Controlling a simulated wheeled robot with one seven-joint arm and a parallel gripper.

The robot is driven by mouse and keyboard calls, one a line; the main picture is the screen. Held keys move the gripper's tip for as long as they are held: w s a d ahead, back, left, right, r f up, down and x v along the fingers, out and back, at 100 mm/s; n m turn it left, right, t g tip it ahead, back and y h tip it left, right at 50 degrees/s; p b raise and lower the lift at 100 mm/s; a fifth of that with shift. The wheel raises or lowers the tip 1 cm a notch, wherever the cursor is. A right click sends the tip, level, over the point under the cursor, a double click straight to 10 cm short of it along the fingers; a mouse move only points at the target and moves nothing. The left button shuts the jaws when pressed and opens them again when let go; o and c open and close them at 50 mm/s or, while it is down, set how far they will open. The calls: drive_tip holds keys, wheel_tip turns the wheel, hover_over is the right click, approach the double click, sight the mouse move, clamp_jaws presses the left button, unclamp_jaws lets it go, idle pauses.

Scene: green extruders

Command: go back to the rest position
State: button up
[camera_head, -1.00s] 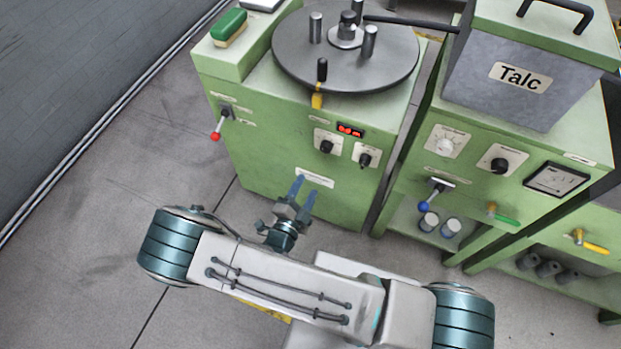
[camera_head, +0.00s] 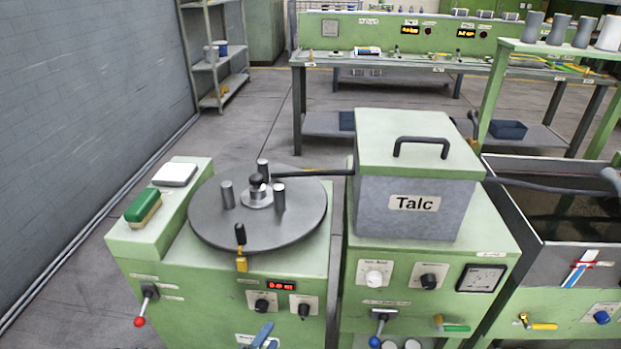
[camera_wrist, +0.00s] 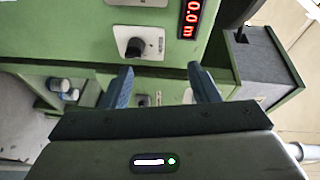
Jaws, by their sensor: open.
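My gripper (camera_wrist: 163,88) is open in the wrist view, its two blue fingers apart with nothing between them. It faces the green front panel of the machine, where a black knob (camera_wrist: 135,47) and a red display (camera_wrist: 191,18) show beyond the fingers. In the head view only the blue fingertips (camera_head: 263,336) show at the bottom edge, in front of the turntable machine (camera_head: 180,285). The rest of my arm is out of the head view.
A round grey turntable (camera_head: 225,225) with upright pegs tops the left machine. A grey Talc box (camera_head: 400,205) stands on the machine to the right. An open tank (camera_head: 570,240) is farther right. A long workbench (camera_head: 385,40) and a shelf (camera_head: 215,60) stand behind. Floor shows at left.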

drive_tip(key=d+r+m+g+h+p, duration=0.2)
drive_tip(key=d+r+m+g, duration=1.4)
drive_tip(key=m, duration=1.1)
drive_tip(key=s+d+r+m+t+y+p, duration=0.1)
drive_tip(key=s+d+r+m+y, duration=0.3)
drive_tip(key=r+m, duration=0.4)
drive_tip(key=s+d+r+m+t+y+p, duration=0.1)
drive_tip(key=s+d+r+m+y, duration=0.3)
drive_tip(key=r+m, duration=0.5)
drive_tip(key=shift+d+m+t+y+p, duration=0.35)
drive_tip(key=shift+d+m+t+y, duration=0.45)
drive_tip(key=shift+m, duration=2.6)
drive_tip(key=c, duration=0.4)
